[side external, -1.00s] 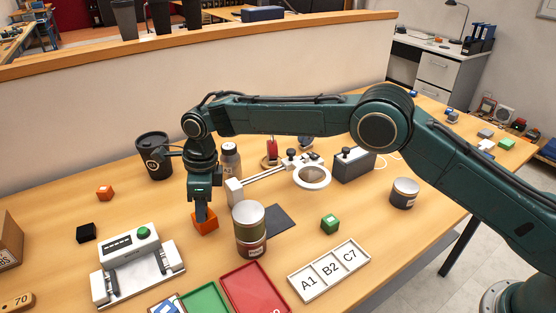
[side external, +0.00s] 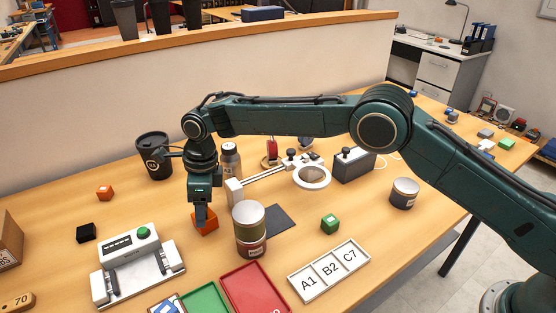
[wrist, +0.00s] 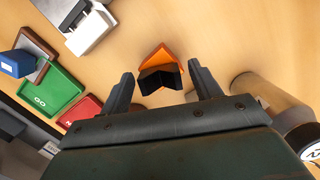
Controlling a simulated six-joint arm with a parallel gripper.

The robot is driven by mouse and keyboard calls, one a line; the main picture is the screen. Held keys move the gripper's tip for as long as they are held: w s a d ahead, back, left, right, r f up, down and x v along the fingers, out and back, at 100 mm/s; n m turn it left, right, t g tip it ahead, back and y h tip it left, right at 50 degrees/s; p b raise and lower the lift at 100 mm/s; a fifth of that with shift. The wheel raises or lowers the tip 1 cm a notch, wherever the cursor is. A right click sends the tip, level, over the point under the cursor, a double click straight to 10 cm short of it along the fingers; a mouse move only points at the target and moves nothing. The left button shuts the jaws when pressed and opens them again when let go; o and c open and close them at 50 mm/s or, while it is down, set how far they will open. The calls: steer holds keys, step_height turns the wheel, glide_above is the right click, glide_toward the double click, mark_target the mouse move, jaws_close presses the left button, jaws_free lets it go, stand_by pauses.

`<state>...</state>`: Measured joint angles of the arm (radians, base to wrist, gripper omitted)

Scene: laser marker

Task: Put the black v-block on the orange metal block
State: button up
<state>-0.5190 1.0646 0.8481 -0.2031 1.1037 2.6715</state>
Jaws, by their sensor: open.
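The orange metal block (side external: 209,226) sits on the table directly below my gripper (side external: 202,215). It also shows in the wrist view (wrist: 157,52), ahead of the fingers. The black v-block (wrist: 160,78) shows in the wrist view between my two fingers, overlapping the orange block. It appears to rest on the orange block, though contact between them is hard to see. My gripper (wrist: 161,76) is open, with a gap on both sides of the v-block. In the side view the v-block is hidden or lost against my dark fingers.
A stacked pair of cans (side external: 249,228) stands close at the right of my gripper, and a bottle (side external: 230,160) behind it. A white device with a green button (side external: 138,262) lies at the front left. Red (side external: 255,290) and green (side external: 205,300) trays lie in front.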

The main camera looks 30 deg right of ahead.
step_height(320, 180, up, 12)
steer(key=d, duration=0.1)
steer(key=shift+s+d, duration=0.35)
stand_by(0.6)
